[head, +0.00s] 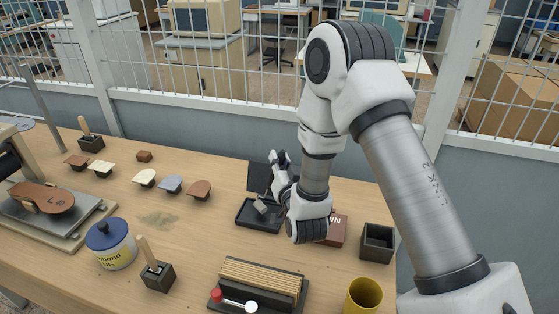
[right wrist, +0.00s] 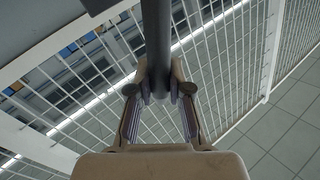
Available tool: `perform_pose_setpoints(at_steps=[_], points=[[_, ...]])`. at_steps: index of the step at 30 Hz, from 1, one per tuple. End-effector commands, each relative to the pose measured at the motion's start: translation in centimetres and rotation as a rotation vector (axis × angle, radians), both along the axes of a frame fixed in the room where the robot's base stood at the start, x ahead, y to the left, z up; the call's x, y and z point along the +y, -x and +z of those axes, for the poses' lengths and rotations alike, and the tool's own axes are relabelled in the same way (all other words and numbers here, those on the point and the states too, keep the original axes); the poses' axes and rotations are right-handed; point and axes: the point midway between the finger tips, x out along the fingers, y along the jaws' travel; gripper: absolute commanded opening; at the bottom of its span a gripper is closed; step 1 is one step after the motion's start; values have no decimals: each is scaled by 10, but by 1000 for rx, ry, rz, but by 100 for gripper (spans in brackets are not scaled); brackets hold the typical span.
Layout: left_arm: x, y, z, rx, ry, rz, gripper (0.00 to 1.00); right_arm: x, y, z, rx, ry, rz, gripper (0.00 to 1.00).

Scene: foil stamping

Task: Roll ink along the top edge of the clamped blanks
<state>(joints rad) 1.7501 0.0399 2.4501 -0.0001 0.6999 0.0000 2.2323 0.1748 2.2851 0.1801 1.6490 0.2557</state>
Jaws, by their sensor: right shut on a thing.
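The clamped blanks (head: 262,278) are a stack of thin tan boards standing on edge in a dark clamp (head: 228,299) at the front middle of the bench. The clamp has a red knob and a white knob. My right gripper (head: 281,168) is beyond the blanks, above a black ink tray (head: 258,218) with a raised lid (head: 262,177). It is shut on the dark handle (right wrist: 157,45) of a roller. The grey roller head (head: 262,207) hangs low over the tray; I cannot tell whether it touches. My left gripper is not in view.
A brown box (head: 338,230), an open dark box (head: 377,242) and a yellow cup (head: 363,296) stand to the right. A glue can (head: 110,247) and a wooden-handled tool in a dark block (head: 157,276) stand left of the clamp. Bench between tray and clamp is clear.

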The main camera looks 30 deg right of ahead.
Motion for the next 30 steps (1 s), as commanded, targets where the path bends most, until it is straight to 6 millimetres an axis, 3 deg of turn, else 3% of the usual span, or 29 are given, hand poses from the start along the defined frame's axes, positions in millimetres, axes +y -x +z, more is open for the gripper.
perform_pose_setpoints(at_steps=[30], points=[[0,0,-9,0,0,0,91,0,0,-9,0,0,0,0]])
